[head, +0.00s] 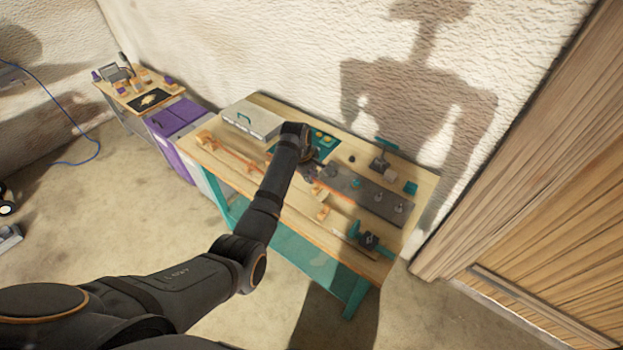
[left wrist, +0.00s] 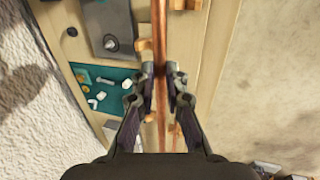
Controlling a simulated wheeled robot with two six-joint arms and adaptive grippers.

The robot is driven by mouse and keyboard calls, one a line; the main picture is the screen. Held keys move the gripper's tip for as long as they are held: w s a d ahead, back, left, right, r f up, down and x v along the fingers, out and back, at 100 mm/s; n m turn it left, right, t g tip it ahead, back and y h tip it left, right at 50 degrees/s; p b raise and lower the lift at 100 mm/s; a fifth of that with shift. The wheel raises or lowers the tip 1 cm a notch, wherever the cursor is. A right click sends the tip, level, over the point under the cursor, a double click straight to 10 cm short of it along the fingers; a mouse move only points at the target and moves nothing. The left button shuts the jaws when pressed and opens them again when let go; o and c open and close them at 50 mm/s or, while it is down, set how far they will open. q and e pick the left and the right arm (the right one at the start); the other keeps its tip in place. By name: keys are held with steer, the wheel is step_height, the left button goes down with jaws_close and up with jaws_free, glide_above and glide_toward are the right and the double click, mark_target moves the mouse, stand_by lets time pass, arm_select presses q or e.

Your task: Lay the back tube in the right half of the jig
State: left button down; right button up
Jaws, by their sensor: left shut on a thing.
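A long copper tube (head: 240,155) runs along the bench near a wooden block at the left. My left gripper (head: 310,171) reaches over the bench from the front and hides part of it. In the left wrist view my left gripper (left wrist: 156,96) is shut on the tube (left wrist: 160,40), with one finger on each side. The tube runs lengthwise through the fingers. A long dark grey plate (head: 360,192) with silver fittings, which looks like the jig, lies right of my gripper. My right gripper is not in view.
A grey metal box (head: 252,120) stands at the back left of the bench. A teal mat (left wrist: 105,84) holds small hardware. Wooden blocks (head: 322,212) and dark-teal clamps (head: 368,240) line the front. A purple cabinet (head: 172,120) adjoins the bench's left end.

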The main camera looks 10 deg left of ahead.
arm_select(q)
steer(key=f+t+b, duration=0.1)
steer(key=f+b, duration=0.2)
steer(key=s+a+f+t+h+b, duration=0.1)
steer(key=f+t+b, duration=0.1)
steer(key=f+b, duration=0.1)
steer(key=a+f+t+h+b, duration=0.1)
steer(key=f+t+b, duration=0.1)
steer(key=f, duration=0.1)
steer(key=shift+s+a+f+b, duration=0.15)
steer(key=shift+a+f+b, duration=0.1)
steer(key=shift+b, duration=0.15)
step_height(320, 180, down, 2)
steer(key=shift+f+b, duration=0.1)
steer(key=shift+b, duration=0.25)
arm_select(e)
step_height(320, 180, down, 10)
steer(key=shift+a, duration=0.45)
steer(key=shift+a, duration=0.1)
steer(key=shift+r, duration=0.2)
